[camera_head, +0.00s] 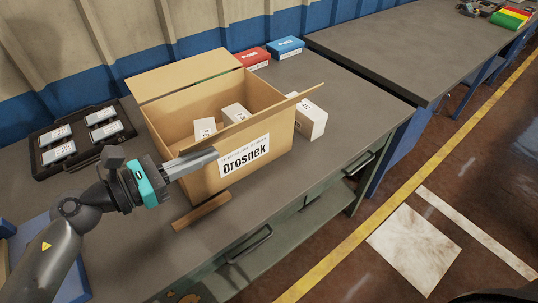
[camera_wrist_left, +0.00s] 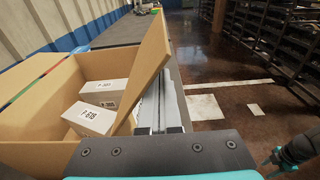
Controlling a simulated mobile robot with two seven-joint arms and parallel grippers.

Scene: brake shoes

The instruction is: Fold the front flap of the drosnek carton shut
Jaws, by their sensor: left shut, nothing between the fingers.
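The open drosnek carton (camera_head: 207,183) stands on the workbench with its labelled side toward the front. Its front flap (camera_head: 308,93) shows nearly edge-on in the head view. In the left wrist view the front flap (camera_wrist_left: 152,62) stands raised and tilted along the carton's right side. My left gripper (camera_head: 214,155) is shut and empty at the carton's front-left top edge. Its fingers (camera_wrist_left: 160,108) lie along the flap's outer side; I cannot tell if they touch. The back flap (camera_head: 180,75) stands open. Part of my right gripper (camera_wrist_left: 285,155) shows at the right; its jaws are unclear.
Two white boxes (camera_head: 235,113) are inside the carton, and another (camera_head: 313,121) stands right of it. A black tray (camera_head: 45,172) with several packs lies left. A red box (camera_head: 252,57) and a blue box (camera_head: 286,47) are behind. A brown strip (camera_head: 201,212) shows in front.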

